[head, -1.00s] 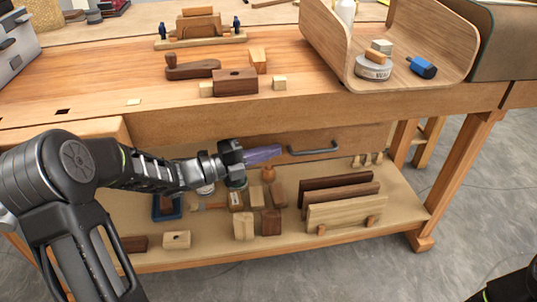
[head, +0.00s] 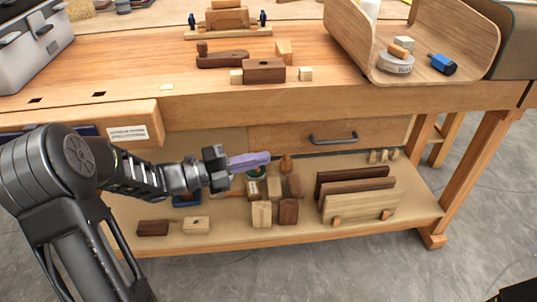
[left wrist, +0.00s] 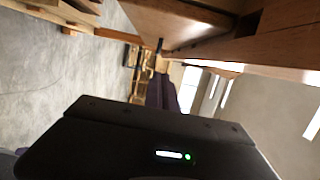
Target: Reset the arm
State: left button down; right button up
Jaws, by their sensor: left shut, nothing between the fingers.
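My left arm comes in from the left in the head view. Its gripper (head: 250,161), with purple fingers, points right in front of the workbench's lower opening, below the bench top and beside the drawer (head: 300,136). The fingers are together with nothing held between them. In the left wrist view the purple fingers (left wrist: 162,92) show small and dark beyond the black wrist housing. My right gripper is not seen; only a dark piece shows at the bottom right corner of the head view.
The workbench top (head: 150,70) holds a wooden plane (head: 264,71), small blocks and a curved wooden shell (head: 440,85). The lower shelf (head: 225,238) carries several blocks and a rack of boards (head: 360,207). Grey floor (head: 480,235) is clear at the right.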

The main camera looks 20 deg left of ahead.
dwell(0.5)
pick_arm(q)
jog(key=w+d+f+n+y, duration=0.3)
jog(key=f+n, duration=0.4)
jog(key=w+d+f+n+y, duration=0.2)
jog(key=d+f+n, duration=0.1)
jog(key=f+n, duration=0.35)
jog(key=s+d+f+n+g+y, duration=0.1)
jog(key=s+d+f+n, duration=0.15)
jog(key=f, duration=0.35)
jog(key=s+d+f+n+g+y, duration=0.1)
jog(key=s+d+f+n+g, duration=0.1)
jog(key=d+f+n, duration=0.3)
jog(key=s+d+f+n+g+y, duration=0.1)
jog(key=s+d+f+n+g, duration=0.3)
jog(key=s+f, duration=0.55)
jog(key=s+d+f+n+g+y, duration=0.1)
jog(key=s+d+f+n+g, duration=0.35)
jog(key=s, duration=0.85)
notch_tip(320, 180, up, 24)
jog(key=s+a+p, duration=0.1)
jog(key=p, duration=2.4)
jog(key=shift+s+m+g+h, duration=0.25)
jog(key=shift+m+g+h, duration=0.1)
jog(key=shift+m, duration=0.1)
